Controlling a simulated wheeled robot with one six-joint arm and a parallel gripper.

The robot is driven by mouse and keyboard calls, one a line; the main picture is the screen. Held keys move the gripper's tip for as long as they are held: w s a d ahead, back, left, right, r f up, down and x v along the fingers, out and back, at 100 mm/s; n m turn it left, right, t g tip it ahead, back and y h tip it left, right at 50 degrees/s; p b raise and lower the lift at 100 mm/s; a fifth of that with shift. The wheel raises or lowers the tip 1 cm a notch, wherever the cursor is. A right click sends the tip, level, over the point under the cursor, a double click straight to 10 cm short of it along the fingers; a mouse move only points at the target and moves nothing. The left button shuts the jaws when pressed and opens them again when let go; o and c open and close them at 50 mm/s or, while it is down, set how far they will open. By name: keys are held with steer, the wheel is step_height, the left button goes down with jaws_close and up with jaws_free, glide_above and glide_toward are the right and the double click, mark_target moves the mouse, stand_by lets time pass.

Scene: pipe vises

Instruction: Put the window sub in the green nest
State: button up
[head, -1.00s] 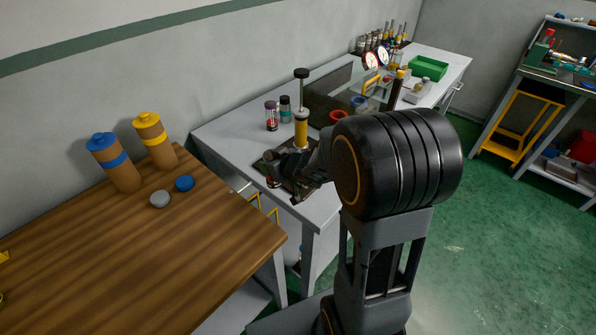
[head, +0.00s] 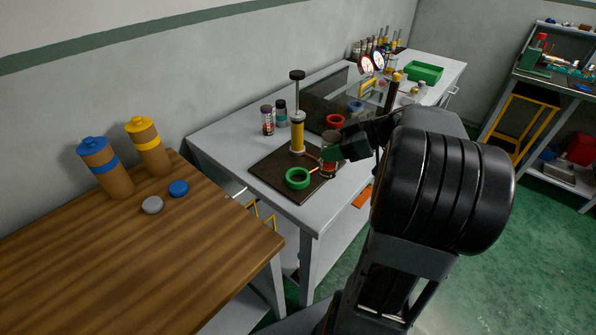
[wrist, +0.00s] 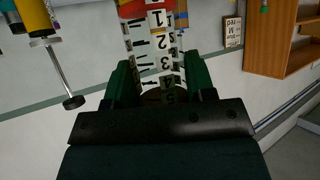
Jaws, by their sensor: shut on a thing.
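My gripper (head: 334,150) is shut on a short cylinder that I take to be the window sub (head: 328,168). The green nest (head: 298,179) is a ring on the dark board at the near end of the grey bench. It looks empty. The window sub is just right of the ring and apart from it in the head view; its exact height above the board is unclear.
A yellow post with a black-topped rod (head: 298,135) stands on the board behind the green ring. Two small jars (head: 268,120) stand at left. Red (head: 335,121) and blue (head: 355,106) rings lie near a clear panel (head: 335,95). A wooden table (head: 130,245) adjoins.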

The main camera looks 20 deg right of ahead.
steer(key=w+a+f+p, duration=0.1)
steer(key=w+f, duration=0.3)
steer(key=w+a+f+p, duration=0.1)
steer(key=w+f+p, duration=0.1)
steer(key=w+f, duration=0.2)
steer(key=w+a+f+p, duration=0.1)
steer(key=w+f, duration=0.2)
steer(key=w, duration=0.1)
steer(key=shift+w+a+f, duration=0.1)
steer(key=shift+w+f, duration=0.05)
steer(key=shift+f, duration=0.5)
steer(key=shift+f, duration=0.2)
steer(key=o, duration=1.2)
